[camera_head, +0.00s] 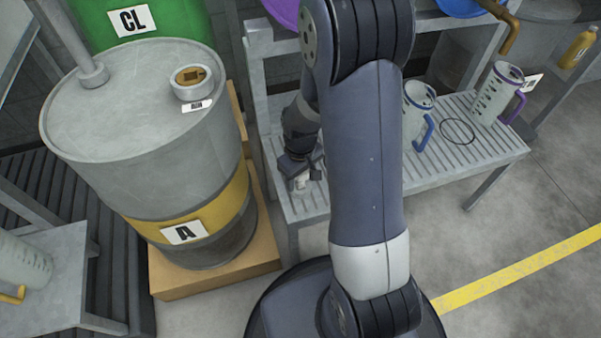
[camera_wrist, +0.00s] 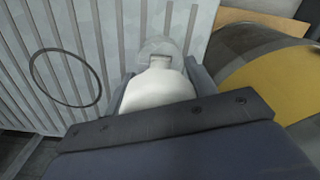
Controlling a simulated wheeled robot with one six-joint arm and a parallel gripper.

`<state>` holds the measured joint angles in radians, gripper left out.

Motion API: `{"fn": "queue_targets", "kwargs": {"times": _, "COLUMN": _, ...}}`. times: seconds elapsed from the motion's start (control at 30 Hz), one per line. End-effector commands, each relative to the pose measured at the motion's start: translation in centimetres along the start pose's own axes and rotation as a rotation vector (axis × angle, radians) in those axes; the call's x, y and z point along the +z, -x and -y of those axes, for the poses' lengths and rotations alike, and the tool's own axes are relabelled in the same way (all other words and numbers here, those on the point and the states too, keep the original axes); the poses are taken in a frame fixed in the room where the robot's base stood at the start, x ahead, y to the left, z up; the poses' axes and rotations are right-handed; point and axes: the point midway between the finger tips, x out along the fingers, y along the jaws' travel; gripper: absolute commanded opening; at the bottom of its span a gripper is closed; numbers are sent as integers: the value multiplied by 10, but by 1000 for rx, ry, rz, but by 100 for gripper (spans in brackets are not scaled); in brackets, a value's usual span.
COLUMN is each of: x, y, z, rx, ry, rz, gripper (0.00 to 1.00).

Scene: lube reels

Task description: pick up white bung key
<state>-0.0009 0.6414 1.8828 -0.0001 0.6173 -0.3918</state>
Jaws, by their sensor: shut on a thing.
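The white bung key (camera_wrist: 158,87) is between the two fingers of my gripper (camera_wrist: 160,84) in the wrist view. Its rounded white end fills the gap, and a paler grey part lies just beyond it over the slatted shelf. In the head view my gripper (camera_head: 301,178) is low over the near left end of the slatted bench (camera_head: 312,205), with a small bit of the white key (camera_head: 301,183) showing below it. My arm hides the middle of the bench. I cannot tell whether the key touches the slats.
A grey drum (camera_head: 120,140) labelled A stands close left of my gripper. On the bench are a blue-handled jug (camera_head: 417,97), a purple-handled jug (camera_head: 493,92) and a dark ring (camera_head: 458,131). Another dark ring (camera_wrist: 65,78) shows in the wrist view. Open floor lies at the right.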

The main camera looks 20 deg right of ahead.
Motion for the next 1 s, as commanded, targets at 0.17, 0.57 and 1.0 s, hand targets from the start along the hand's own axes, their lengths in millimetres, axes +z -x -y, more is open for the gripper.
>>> {"fn": "queue_targets", "kwargs": {"times": 0.17, "x": 0, "y": 0, "z": 0, "rx": 0, "ry": 0, "rz": 0, "gripper": 28}}
{"fn": "queue_targets", "kwargs": {"times": 0.57, "x": -1, "y": 42, "z": 0, "rx": 2, "ry": 0, "rz": -4, "gripper": 28}}
{"fn": "queue_targets", "kwargs": {"times": 1.0, "x": -10, "y": 105, "z": -4, "rx": 1, "ry": -48, "rz": -3, "gripper": 28}}
